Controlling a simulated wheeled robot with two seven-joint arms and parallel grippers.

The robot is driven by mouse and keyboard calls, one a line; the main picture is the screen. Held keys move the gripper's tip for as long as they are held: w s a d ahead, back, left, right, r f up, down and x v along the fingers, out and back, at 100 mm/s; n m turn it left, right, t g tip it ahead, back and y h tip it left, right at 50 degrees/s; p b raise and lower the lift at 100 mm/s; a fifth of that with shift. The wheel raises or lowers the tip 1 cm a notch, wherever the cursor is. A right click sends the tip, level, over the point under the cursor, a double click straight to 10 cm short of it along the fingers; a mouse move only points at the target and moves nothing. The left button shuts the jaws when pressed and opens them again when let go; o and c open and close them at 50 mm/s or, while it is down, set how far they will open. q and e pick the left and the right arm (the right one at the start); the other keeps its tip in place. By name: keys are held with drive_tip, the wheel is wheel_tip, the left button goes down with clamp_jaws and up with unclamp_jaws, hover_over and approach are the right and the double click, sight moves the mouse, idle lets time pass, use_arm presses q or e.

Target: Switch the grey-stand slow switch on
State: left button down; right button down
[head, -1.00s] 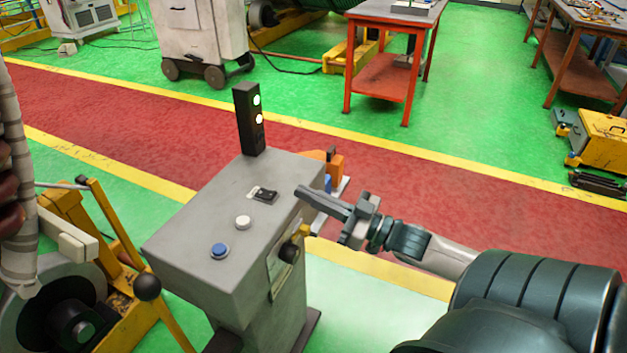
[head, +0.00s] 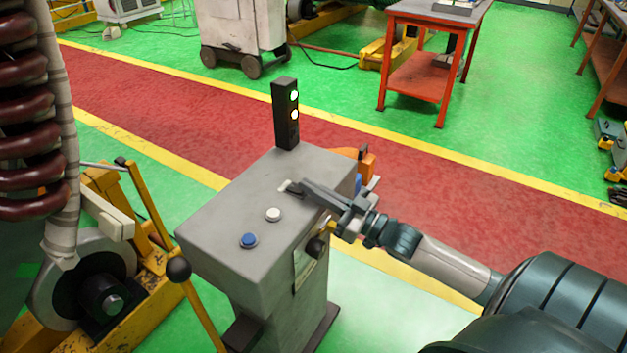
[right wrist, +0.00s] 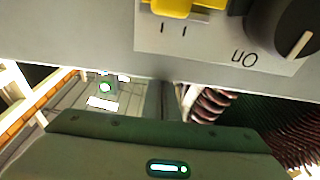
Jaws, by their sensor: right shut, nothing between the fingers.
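The grey stand (head: 215,232) is in the middle of the head view. Its flat top carries a blue button (head: 248,240), a white button (head: 273,214) and, towards the far right edge, the small slow switch with a pale plate (head: 286,186). My right gripper (head: 306,185) is shut and empty, its fingertips at the switch and covering most of it. I cannot tell whether they touch it or which way it is set. In the right wrist view, the stand's side (right wrist: 60,25) crosses the top; the fingertips are not clear there. My left gripper is not in view.
A black lamp post (head: 285,125) with two lit lamps rises behind the stand's top. A black knob (head: 315,246) and a yellow part sit on the stand's right side. A yellow frame with a dark ball-ended lever (head: 178,269) stands close on the left.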

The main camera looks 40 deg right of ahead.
drive_tip(key=shift+f, duration=0.25)
drive_tip(key=shift+s+f, duration=0.1)
drive_tip(key=shift+f, duration=0.2)
idle(0.4)
